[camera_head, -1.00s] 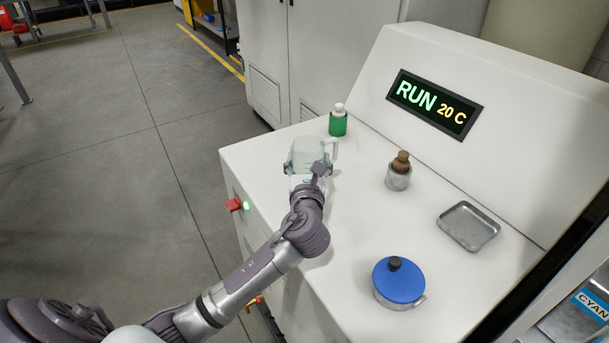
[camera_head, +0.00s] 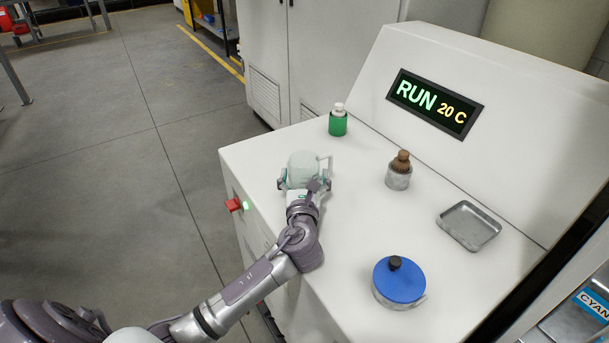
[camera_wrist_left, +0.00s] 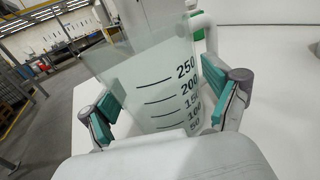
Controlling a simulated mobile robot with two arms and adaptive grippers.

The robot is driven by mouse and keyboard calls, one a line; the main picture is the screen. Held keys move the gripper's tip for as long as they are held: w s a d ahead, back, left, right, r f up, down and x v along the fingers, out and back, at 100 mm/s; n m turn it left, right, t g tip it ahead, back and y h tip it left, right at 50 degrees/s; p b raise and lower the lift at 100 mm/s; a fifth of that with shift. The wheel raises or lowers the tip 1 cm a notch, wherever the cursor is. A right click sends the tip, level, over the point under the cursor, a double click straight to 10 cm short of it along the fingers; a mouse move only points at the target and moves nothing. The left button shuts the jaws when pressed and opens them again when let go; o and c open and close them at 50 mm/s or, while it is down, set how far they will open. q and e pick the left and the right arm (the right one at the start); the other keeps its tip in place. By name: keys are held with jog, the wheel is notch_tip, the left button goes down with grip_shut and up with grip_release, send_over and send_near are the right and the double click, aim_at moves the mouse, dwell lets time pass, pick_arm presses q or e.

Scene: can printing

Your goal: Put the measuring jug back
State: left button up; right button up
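The measuring jug (camera_head: 302,167) is clear and pale, with a handle on its right side. It is upright over the left part of the white machine top. In the left wrist view the jug (camera_wrist_left: 165,85) shows dark graduation marks up to 250. My left gripper (camera_head: 305,184) has its teal-padded fingers on both sides of the jug and appears shut on it; they also show in the left wrist view (camera_wrist_left: 163,106). The jug's base is hidden behind the gripper, so I cannot tell whether it touches the surface. My right gripper is not in view.
On the white machine top (camera_head: 345,235) stand a green bottle (camera_head: 338,124), a metal cup with a brown-topped item (camera_head: 398,176), a grey tray (camera_head: 469,226) and a blue-lidded pot (camera_head: 398,282). A sloped panel with a display (camera_head: 434,103) rises behind. The middle is clear.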

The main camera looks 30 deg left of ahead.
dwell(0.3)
pick_arm(q)
jog(key=shift+s+r, duration=0.1)
jog(key=shift+r, duration=0.05)
jog(key=b+v, duration=0.1)
jog(key=v, duration=1.1)
